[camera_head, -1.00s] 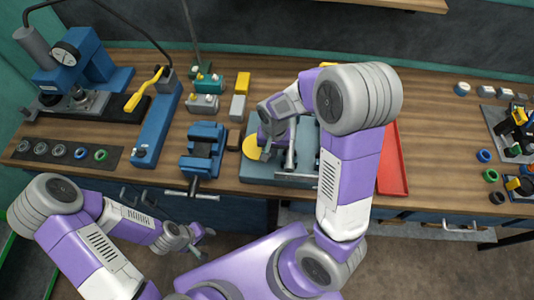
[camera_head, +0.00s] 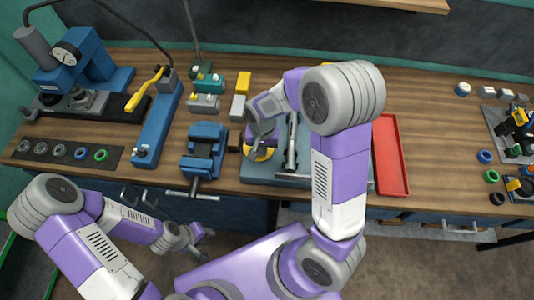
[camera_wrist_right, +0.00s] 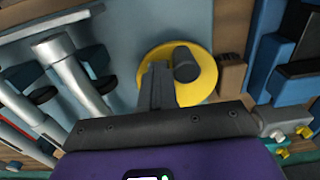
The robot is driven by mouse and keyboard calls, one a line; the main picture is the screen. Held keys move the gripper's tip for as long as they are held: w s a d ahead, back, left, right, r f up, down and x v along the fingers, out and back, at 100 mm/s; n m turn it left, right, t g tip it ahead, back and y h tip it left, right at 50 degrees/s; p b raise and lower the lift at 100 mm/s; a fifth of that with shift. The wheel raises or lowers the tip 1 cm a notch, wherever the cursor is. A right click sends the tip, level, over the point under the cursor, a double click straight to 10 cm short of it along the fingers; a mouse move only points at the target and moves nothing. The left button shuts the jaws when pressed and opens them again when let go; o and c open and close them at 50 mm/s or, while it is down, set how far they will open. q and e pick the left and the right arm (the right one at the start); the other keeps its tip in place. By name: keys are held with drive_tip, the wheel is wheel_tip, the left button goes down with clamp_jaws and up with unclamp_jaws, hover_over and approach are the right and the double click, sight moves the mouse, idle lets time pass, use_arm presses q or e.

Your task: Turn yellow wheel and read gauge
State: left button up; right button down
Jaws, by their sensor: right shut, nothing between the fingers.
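The yellow wheel (camera_head: 268,155) is on a grey-blue base plate on the bench, partly covered by my right gripper (camera_head: 258,150) in the head view. In the right wrist view the wheel (camera_wrist_right: 207,82) is a yellow disc with a dark round knob (camera_wrist_right: 187,66) standing on it. My right gripper (camera_wrist_right: 158,82) is shut and empty, its fingertips over the disc just left of the knob; I cannot tell whether they touch it. My left gripper (camera_head: 205,242) is open and empty before the bench.
Grey pipe-like parts (camera_wrist_right: 80,80) stand left of the wheel in the wrist view. A blue vice (camera_head: 203,150) is left of the wheel in the head view. A red tray (camera_head: 390,155) lies to the right, with clear bench beyond it.

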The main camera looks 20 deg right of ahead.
drive_tip(key=shift+w+a, duration=0.2)
drive_tip(key=shift+a, duration=0.15)
drive_tip(key=shift+a, duration=0.1)
drive_tip(key=shift+w+a, duration=0.2)
drive_tip(key=shift+a, duration=0.05)
drive_tip(key=r+p, duration=0.3)
drive_tip(key=r, duration=0.1)
drive_tip(key=d+r+p, duration=0.1)
drive_tip(key=r+p, duration=0.1)
drive_tip(key=r, duration=0.1)
drive_tip(key=shift+s+p, duration=0.25)
drive_tip(key=shift+p, duration=0.1)
drive_tip(key=shift+a, duration=0.1)
idle(0.3)
